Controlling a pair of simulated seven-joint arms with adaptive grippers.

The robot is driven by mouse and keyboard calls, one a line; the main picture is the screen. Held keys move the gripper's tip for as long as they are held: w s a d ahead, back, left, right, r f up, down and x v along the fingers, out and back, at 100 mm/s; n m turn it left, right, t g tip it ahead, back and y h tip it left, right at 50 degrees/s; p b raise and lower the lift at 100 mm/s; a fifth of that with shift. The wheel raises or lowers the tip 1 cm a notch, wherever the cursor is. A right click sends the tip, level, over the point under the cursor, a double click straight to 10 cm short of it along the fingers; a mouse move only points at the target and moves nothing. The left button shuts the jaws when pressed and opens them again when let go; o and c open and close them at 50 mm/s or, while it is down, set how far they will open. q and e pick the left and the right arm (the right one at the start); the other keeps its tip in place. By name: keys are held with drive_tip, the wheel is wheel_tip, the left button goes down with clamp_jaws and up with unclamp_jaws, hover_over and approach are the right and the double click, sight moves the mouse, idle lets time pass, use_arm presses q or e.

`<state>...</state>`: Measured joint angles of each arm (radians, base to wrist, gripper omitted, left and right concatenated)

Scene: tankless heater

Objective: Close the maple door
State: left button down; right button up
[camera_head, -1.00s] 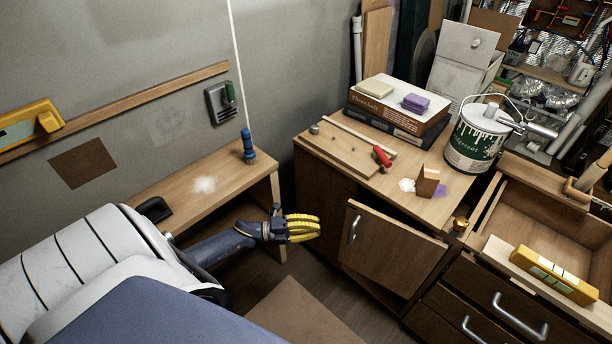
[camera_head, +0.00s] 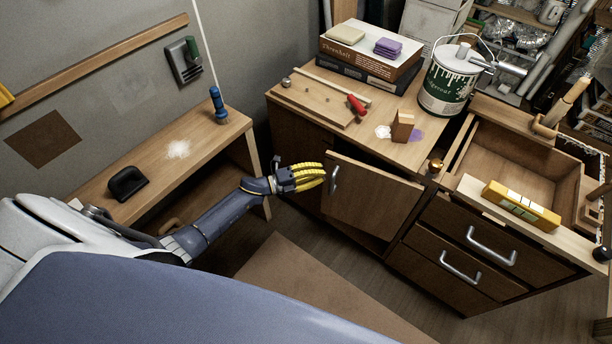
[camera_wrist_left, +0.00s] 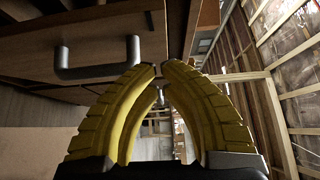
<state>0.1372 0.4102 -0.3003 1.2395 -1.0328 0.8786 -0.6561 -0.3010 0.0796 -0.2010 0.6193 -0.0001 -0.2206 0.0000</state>
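The maple door (camera_head: 372,200) is on the front of the wooden cabinet. It stands ajar, with its left edge swung out and a dark gap behind it. Its curved metal handle (camera_head: 334,180) is near the left edge; a metal handle (camera_wrist_left: 96,66) also shows in the left wrist view. My left gripper (camera_head: 322,177) has yellow ribbed fingers and is just left of the handle, near the door's free edge. Its fingertips (camera_wrist_left: 160,68) come nearly together with nothing seen between them. I cannot tell whether they touch the door. My right gripper is out of view.
Drawers (camera_head: 460,245) are right of the door, below an open top drawer (camera_head: 515,165) with a yellow level (camera_head: 521,204) on its front. A paint can (camera_head: 446,85), books and a red-handled tool are on the cabinet.

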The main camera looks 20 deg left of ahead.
use_arm(q)
drive_tip(key=shift+w+d, duration=0.2)
drive_tip(key=shift+w, duration=0.6)
drive_tip(key=shift+w+d, duration=0.15)
drive_tip(key=shift+w, duration=0.65)
drive_tip(key=shift+w+d, duration=0.2)
drive_tip(key=shift+w, duration=0.6)
drive_tip(key=shift+a, duration=0.15)
